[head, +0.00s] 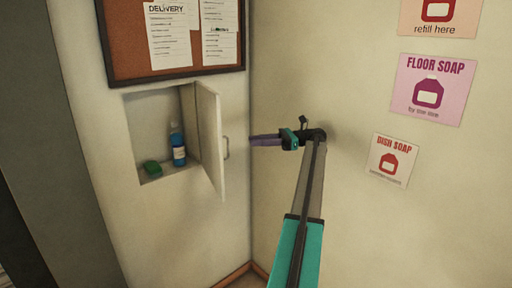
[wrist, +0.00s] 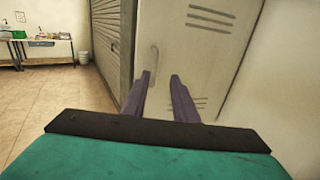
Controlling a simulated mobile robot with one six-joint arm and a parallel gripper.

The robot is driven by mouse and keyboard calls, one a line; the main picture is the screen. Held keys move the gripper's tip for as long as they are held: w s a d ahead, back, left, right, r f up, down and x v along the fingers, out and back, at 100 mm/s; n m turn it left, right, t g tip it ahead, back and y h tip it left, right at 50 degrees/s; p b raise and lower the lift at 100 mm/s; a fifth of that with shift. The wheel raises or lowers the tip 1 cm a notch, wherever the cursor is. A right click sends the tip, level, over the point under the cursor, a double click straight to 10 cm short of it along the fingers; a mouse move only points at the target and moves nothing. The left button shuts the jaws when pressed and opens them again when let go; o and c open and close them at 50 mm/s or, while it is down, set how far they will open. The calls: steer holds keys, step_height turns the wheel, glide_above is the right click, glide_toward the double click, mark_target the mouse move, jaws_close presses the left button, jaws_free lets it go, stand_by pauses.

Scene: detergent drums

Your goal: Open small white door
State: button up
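The small white door (head: 210,140) stands open in the head view, swung out from a wall niche (head: 158,115) on its right side. Its handle (head: 226,148) is on the outer face, near the free edge. My gripper (head: 252,141) is just right of the handle, with its purple fingers pointing left and apparently apart from it.
The niche holds a blue bottle (head: 178,147) and a green sponge (head: 152,168). A corkboard (head: 125,60) hangs above. The right wall carries soap signs (head: 428,90).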

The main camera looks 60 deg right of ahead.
steer(key=shift+s+d+f+b, duration=0.2)
steer(key=shift+s+b, duration=0.05)
steer(key=shift+b, duration=0.55)
steer(key=shift+s+r+b, duration=0.15)
steer(key=shift+r+b, duration=0.05)
steer(key=shift+b, duration=0.15)
